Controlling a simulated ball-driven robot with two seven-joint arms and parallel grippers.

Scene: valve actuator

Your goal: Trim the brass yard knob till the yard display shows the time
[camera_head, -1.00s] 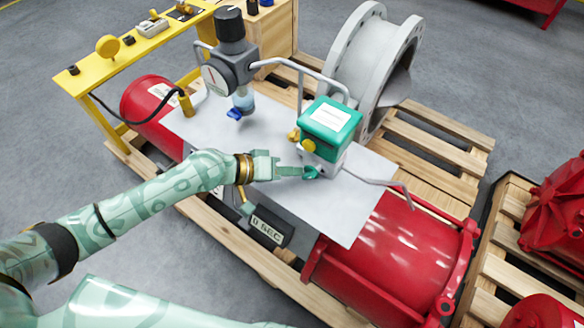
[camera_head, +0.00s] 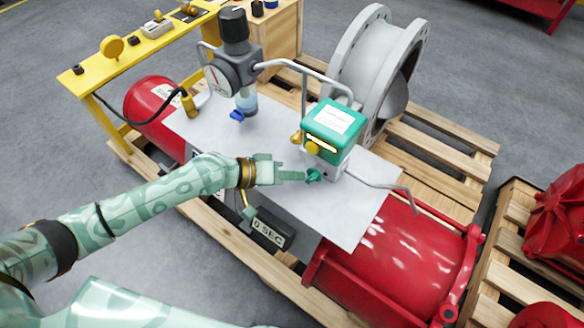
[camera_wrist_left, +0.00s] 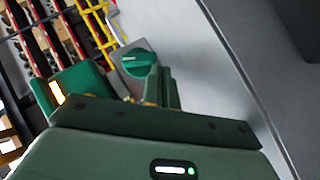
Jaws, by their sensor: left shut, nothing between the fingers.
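A display (camera_head: 268,232) on the front of the grey plate reads what looks like "0 SEC". The teal box (camera_head: 331,128) carries a brass-coloured fitting (camera_head: 296,137), a yellow knob (camera_head: 312,148) and a lit yellow strip. A green knob (camera_head: 314,176) sits just below the box; it also shows in the left wrist view (camera_wrist_left: 138,62). I cannot tell which brass-coloured part is the yard knob. My left gripper (camera_head: 302,176) is shut and empty, its tips beside the green knob, seemingly just apart from it. My right gripper is not in view.
A grey regulator with a gauge (camera_head: 222,78) and a blue tap (camera_head: 237,115) stands left of the box. Grey pipes and a large flanged valve (camera_head: 370,65) lie behind. A yellow bench (camera_head: 85,80) is at upper left. The grey plate's middle is bare.

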